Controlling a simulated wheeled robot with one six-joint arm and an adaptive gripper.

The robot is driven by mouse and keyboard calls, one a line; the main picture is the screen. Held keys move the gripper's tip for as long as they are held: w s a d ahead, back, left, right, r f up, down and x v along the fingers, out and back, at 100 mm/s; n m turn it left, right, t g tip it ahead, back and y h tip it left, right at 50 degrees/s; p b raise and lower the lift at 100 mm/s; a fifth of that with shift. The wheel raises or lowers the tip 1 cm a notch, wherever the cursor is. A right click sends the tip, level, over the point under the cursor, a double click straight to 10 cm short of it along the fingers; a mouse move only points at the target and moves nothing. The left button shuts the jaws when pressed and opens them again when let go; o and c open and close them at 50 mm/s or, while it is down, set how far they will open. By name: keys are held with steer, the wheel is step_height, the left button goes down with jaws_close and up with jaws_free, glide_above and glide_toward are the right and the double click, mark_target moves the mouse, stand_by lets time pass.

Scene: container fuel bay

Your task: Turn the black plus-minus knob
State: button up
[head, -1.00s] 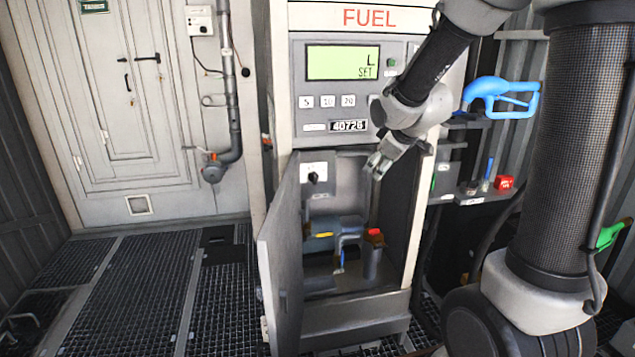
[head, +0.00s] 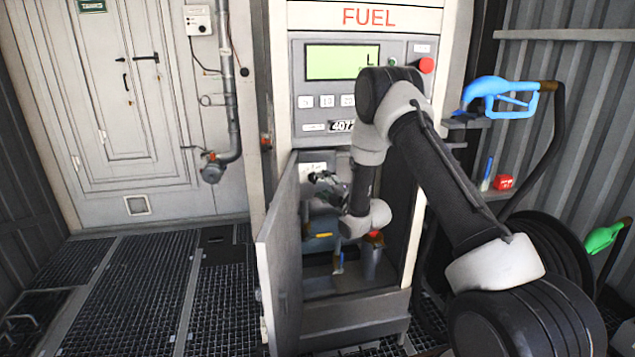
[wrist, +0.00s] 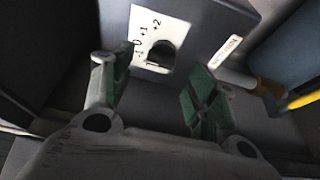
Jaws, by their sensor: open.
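The black plus-minus knob (wrist: 160,54) sits on a white plate (wrist: 152,28) marked with numbers such as +1 and +2, on the inner panel of the pump's open lower compartment. In the wrist view it is ahead of and between my fingers, apart from them. My gripper (wrist: 160,92) is open with nothing between its green-padded fingers. In the head view my gripper (head: 322,188) is inside the compartment, in front of the plate, and my arm and gripper hide the knob there.
The open compartment door (head: 280,262) stands close on the left of my gripper. Below are pipework with a yellow mark (head: 320,236) and a red-topped part (head: 376,236). A blue nozzle (head: 497,92) hangs at right, clear of my arm.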

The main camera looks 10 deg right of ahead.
mark_target(316, 180)
steer(key=shift+x, duration=2.2)
steer(key=c, duration=1)
steer(key=shift+f+m+t, duration=0.1)
steer(key=shift+m+t, duration=0.5)
steer(key=shift+m, duration=0.85)
steer(key=shift+f+m+t, duration=0.1)
steer(key=shift+m+t, duration=0.5)
steer(key=shift+m, duration=0.85)
